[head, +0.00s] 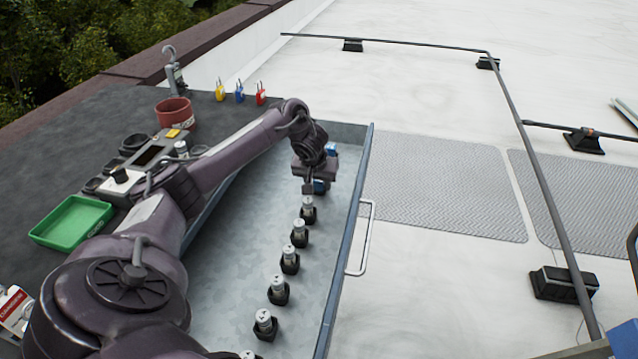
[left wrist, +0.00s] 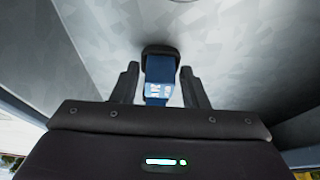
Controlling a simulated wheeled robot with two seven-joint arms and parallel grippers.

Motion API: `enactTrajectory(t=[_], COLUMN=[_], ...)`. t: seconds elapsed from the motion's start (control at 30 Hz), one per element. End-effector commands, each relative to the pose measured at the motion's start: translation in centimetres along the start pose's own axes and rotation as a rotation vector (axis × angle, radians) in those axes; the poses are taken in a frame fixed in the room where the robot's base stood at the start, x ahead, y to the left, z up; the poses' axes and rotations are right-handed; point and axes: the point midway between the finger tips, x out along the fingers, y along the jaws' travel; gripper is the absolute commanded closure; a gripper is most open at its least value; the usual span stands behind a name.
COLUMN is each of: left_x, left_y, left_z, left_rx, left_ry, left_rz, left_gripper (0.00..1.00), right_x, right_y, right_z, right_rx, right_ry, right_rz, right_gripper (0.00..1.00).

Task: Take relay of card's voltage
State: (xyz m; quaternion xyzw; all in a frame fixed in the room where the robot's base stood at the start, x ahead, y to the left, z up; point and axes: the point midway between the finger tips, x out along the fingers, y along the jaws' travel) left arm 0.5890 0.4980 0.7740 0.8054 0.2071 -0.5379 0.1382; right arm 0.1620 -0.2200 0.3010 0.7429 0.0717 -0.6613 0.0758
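My left gripper (head: 312,186) is low over the far end of a row of relays in the grey metal tray. In the left wrist view its two fingers (left wrist: 160,85) stand on either side of a blue relay (left wrist: 158,78) with white lettering, with a narrow gap on both sides. That relay sits in a black base (left wrist: 160,50). Several silver-topped relays (head: 299,228) stand in black sockets nearer me. A white card with a red band (head: 14,308) is at the left edge; its text is unreadable. My right gripper is out of view.
The tray's raised right edge (head: 340,250) carries a handle (head: 366,240). A green bin (head: 72,221), a red pot (head: 175,112) and coloured padlocks (head: 239,92) are on the dark surface at left. A pipe (head: 540,190) crosses the roof at right.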

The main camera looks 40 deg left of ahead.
Motion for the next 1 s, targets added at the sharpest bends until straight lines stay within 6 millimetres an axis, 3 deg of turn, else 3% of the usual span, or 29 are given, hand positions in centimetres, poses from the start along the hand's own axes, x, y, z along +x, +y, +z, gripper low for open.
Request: enactTrajectory(t=[0.03, 0.27, 0.67, 0.87, 1.0], left_x=[0.0, 0.0, -1.0, -4.2, -8.1], left_y=[0.0, 0.0, 0.0, 0.0, 0.1], left_z=[0.0, 0.0, -0.5, -1.9, -3.5], left_rx=[0.000, 0.000, -0.002, -0.002, -0.002], left_ry=[0.000, 0.000, 0.002, 0.005, 0.006], left_rz=[0.000, 0.000, 0.001, 0.002, 0.003], left_gripper=[0.67, 0.95, 0.96, 0.96, 0.96], right_x=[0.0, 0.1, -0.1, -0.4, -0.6], right_y=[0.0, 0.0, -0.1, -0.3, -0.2], right_z=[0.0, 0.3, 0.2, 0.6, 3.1], right_rx=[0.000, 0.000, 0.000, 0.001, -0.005], right_ry=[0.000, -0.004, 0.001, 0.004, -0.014], right_rz=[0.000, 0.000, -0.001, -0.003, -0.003], right_gripper=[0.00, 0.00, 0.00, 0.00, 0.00])
